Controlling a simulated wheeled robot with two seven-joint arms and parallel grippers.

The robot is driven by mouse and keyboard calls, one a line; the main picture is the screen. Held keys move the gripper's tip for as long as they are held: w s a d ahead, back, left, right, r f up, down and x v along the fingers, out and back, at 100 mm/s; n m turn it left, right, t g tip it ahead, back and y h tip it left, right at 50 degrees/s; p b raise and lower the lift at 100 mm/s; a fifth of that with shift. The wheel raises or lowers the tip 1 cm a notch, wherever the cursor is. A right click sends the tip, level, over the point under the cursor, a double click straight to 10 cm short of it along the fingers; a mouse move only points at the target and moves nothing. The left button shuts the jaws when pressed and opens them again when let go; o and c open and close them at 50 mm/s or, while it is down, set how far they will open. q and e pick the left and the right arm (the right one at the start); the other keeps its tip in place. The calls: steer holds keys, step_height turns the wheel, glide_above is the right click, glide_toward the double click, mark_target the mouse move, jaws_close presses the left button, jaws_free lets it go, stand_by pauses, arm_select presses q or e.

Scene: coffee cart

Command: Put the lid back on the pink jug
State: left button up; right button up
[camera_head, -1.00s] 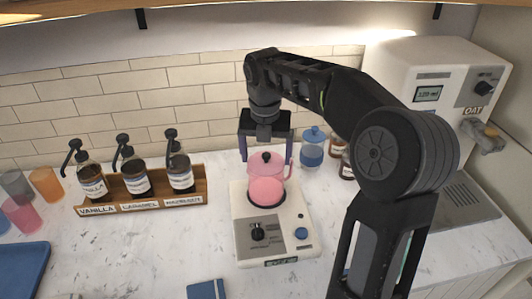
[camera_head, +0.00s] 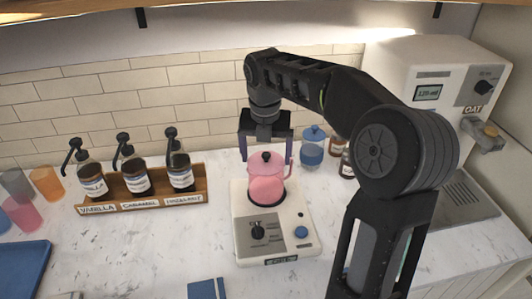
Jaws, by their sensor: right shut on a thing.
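The pink jug (camera_head: 266,190) stands upright on the white appliance (camera_head: 241,226) in the middle of the counter. Its pink lid (camera_head: 258,164) with a dark knob is at the jug's mouth; I cannot tell whether it is fully seated. My right gripper (camera_head: 267,155) comes down from above, one finger on each side of the lid, and is shut on it. The contact at the fingertips is too small to see clearly. My left gripper is not in view.
A blue lidded jar (camera_head: 312,152) and brown jars (camera_head: 347,165) stand close behind on the right. A wooden rack (camera_head: 150,203) of syrup bottles is on the left. The white oat machine (camera_head: 420,60) is at the right.

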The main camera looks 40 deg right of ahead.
stand_by(0.5)
stand_by(0.3)
steer(key=o, duration=1.1)
steer(key=shift+r+p, duration=2.7)
steer(key=shift+r, duration=0.8)
